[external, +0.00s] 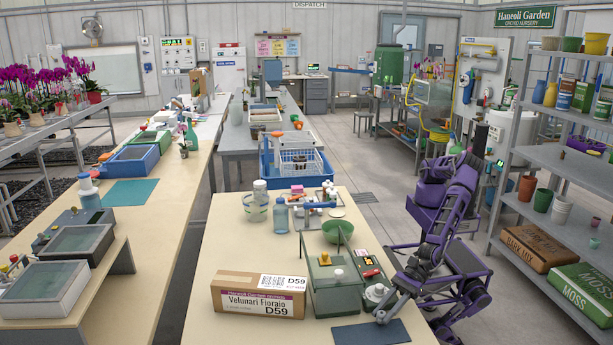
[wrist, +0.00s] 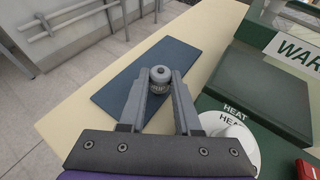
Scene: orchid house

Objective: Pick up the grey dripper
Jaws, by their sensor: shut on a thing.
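The grey dripper (wrist: 160,82) is a small, round, grey piece with a knob on top and faint lettering on its side. In the wrist view it sits between the fingertips of my gripper (wrist: 160,88), with a finger against each side. My gripper is shut on it. In the external view my gripper (external: 382,314) is low at the right front of the table, by the dark blue mat (external: 362,335). The dripper cannot be made out there. In the wrist view the mat (wrist: 112,92) lies beneath; I cannot tell whether the dripper touches it.
A green box with a glass lid (external: 335,297) stands left of my gripper, with a white disc marked HEAT (wrist: 230,137) close by. A cardboard box (external: 258,297) and a green bowl (external: 338,231) share the table. The table's left middle is clear.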

